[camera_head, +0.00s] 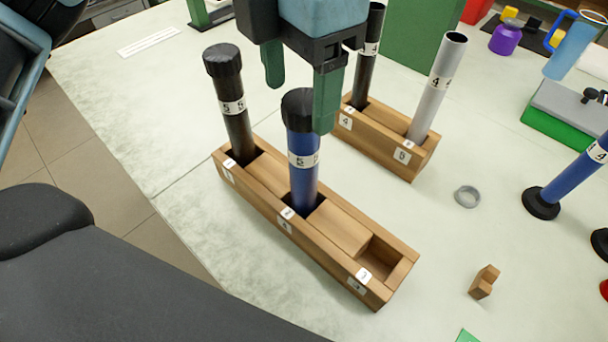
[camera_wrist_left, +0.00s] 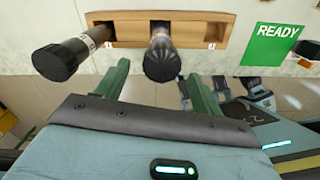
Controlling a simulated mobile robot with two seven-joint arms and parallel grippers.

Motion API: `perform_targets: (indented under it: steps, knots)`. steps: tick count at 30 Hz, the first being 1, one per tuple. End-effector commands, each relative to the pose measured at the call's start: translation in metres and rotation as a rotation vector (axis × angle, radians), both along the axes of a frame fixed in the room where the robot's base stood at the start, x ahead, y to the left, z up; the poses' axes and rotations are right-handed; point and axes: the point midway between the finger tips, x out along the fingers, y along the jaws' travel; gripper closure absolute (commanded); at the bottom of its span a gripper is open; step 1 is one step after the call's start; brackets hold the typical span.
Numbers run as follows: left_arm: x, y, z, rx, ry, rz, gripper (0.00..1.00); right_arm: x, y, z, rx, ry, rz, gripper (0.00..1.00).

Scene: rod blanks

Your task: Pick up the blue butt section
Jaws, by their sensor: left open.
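A blue rod section (camera_head: 303,180) with a black cap and a white number band stands upright in the middle slot of the front wooden rack (camera_head: 340,285). My left gripper (camera_head: 300,92) is open above the rack, with one finger close to the blue section's capped top in the head view. In the left wrist view, the black cap (camera_wrist_left: 162,62) shows between the spread fingertips (camera_wrist_left: 159,75); I cannot tell whether they touch it. A second blue rod (camera_head: 575,182) stands on a black foot at the right. My right gripper is not in view.
A black rod (camera_head: 234,115) stands in the front rack's left slot; its right slot is empty. Behind, another rack (camera_head: 395,150) holds a black rod (camera_head: 366,60) and a grey tube (camera_head: 436,90). A grey ring (camera_head: 467,196) and wooden block (camera_head: 484,281) lie right.

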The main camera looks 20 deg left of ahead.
Motion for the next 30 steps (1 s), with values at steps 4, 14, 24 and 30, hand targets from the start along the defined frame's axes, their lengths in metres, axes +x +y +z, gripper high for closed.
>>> perform_targets:
  steps: [4,14,24,30]
  knots:
    - [0.002,-0.001,-0.017,0.001,0.004,0.0,0.32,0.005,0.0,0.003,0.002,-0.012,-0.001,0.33]
    - [0.004,-0.003,-0.05,-0.001,0.002,0.0,0.32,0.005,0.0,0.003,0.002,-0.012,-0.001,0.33]
    - [0.004,-0.003,-0.051,-0.002,0.001,0.001,0.48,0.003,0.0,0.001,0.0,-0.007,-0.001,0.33]
    - [0.004,-0.003,-0.051,-0.001,0.001,0.001,0.74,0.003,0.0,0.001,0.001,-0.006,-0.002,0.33]
